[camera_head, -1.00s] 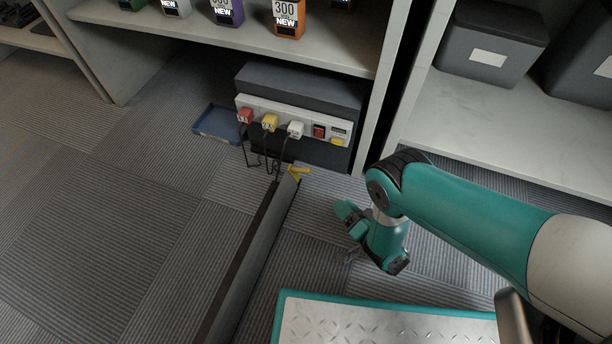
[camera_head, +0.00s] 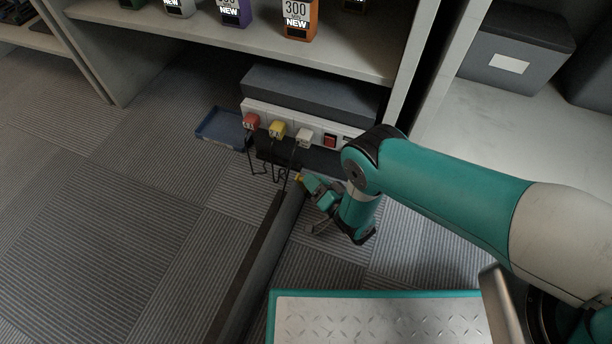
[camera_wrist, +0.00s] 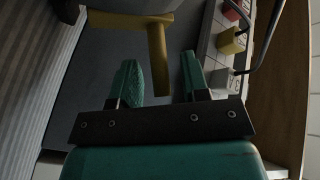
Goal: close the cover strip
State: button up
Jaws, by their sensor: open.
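The cover strip (camera_head: 268,250) is a long grey strip lying on the carpet beside a dark lengthwise channel. A yellow tab (camera_head: 299,178) sits at its far end, mostly hidden by my gripper in the head view. In the wrist view the yellow tab (camera_wrist: 157,55) is T-shaped, against the grey strip end (camera_wrist: 130,5). My gripper (camera_head: 313,190) is low by that end. The wrist view shows its two teal fingers (camera_wrist: 161,65) apart, with the tab's stem between them in the picture. I cannot tell whether they touch it.
A power strip (camera_head: 288,122) with red, yellow and white plugs is mounted below the shelf. Black cables (camera_head: 263,168) hang from it towards the strip's far end. A blue tray (camera_head: 219,128) lies to its left. The carpet left of the strip is clear.

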jog(key=shift+w+a, duration=0.25)
jog(key=shift+w, duration=0.1)
grip_shut()
